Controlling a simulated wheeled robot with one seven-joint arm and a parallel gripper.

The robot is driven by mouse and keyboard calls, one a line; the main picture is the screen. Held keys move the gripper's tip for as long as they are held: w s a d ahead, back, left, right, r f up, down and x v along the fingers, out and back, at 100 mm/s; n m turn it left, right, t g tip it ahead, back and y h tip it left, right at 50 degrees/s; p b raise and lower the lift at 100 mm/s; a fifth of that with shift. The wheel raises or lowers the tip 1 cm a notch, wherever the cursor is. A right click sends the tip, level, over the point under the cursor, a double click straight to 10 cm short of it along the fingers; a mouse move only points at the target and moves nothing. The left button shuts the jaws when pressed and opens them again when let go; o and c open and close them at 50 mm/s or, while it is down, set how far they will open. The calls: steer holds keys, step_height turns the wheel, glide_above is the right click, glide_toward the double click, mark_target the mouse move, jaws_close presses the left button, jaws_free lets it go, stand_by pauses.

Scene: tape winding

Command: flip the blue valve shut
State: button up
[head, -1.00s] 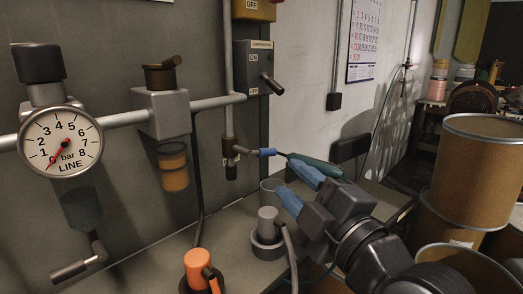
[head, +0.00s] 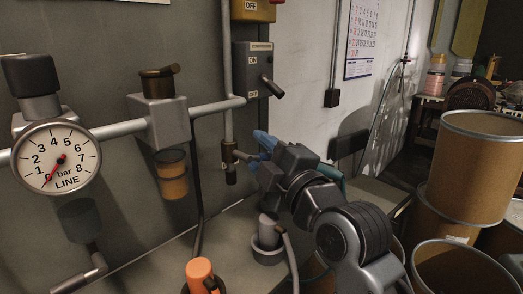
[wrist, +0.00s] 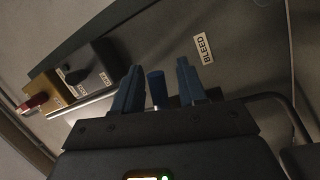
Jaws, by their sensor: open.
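The blue valve's brown body (head: 230,158) sits on the vertical pipe on the wall in the head view. Its grey stem points right towards my gripper (head: 262,150), which hides most of the blue handle there. In the wrist view the blue handle (wrist: 157,90) stands between the two blue fingers of my gripper (wrist: 158,78). The fingers are open, one on each side, with visible gaps to the handle.
A round line gauge (head: 56,157) reads near 0 on the left. A compressor switch box (head: 258,70) is above my gripper. A grey pot (head: 269,232) and an orange-capped part (head: 200,275) stand below. Brown drums (head: 475,165) stand right. A BLEED label (wrist: 203,48) is near the fingers.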

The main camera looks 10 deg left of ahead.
steer(key=shift+c, duration=0.4)
jaws_close()
